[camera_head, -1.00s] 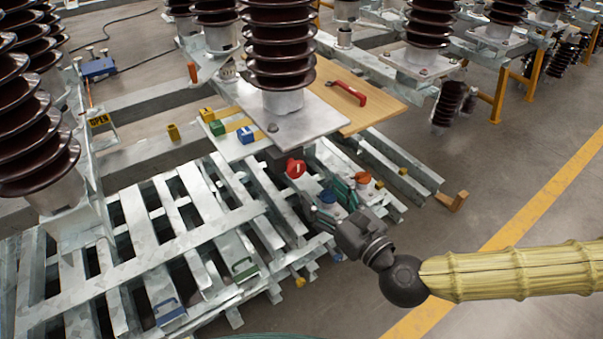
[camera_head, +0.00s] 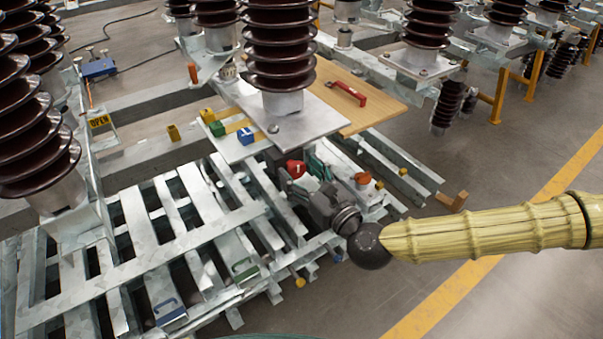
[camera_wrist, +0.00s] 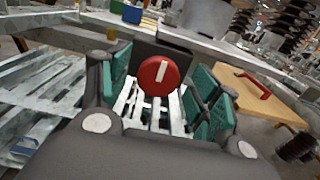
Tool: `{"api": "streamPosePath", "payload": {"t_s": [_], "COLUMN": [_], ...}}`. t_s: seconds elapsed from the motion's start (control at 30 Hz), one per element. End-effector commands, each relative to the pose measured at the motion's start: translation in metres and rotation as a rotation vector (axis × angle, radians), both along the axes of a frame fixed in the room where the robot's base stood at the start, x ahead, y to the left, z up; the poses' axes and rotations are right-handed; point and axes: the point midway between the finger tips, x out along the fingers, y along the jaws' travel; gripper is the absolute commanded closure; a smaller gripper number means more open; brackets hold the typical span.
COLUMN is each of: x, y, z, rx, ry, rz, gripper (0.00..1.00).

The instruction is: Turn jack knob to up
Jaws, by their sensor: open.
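The jack knob looks to be the red round knob (camera_wrist: 159,75) with a white bar, seen between my fingers in the wrist view. Its white bar stands close to upright, leaning a little to the right at the top. In the head view the red knob (camera_head: 295,168) sits below the edge of the metal plate, partly hidden by my gripper (camera_head: 307,175). My gripper (camera_wrist: 158,92) is open, with teal finger pads on either side of the knob. I cannot tell whether the pads touch it.
An orange knob (camera_head: 362,178) sits to the right of my gripper. A wooden board (camera_head: 375,108) carries a red handle (camera_head: 348,93). Metal slats (camera_head: 190,225) fill the lower left.

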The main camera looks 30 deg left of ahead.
Motion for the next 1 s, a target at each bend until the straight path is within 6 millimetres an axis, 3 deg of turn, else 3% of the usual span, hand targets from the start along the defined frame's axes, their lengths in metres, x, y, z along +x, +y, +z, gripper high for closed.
{"api": "streamPosePath", "payload": {"t_s": [0.1, 0.37, 0.67, 1.0], "x": [0.0, 0.0002, 0.0004, -0.0002], "y": [-0.0002, -0.0004, -0.0006, -0.0003], "z": [0.0, 0.0001, 0.0001, 0.0], "rx": [0.0, 0.0, -0.01, -0.087], "ry": [0.0, -0.001, -0.025, -0.21], "rz": [0.0, 0.0, -0.001, -0.002], "gripper": [0.37, 0.82, 0.82, 0.82]}}
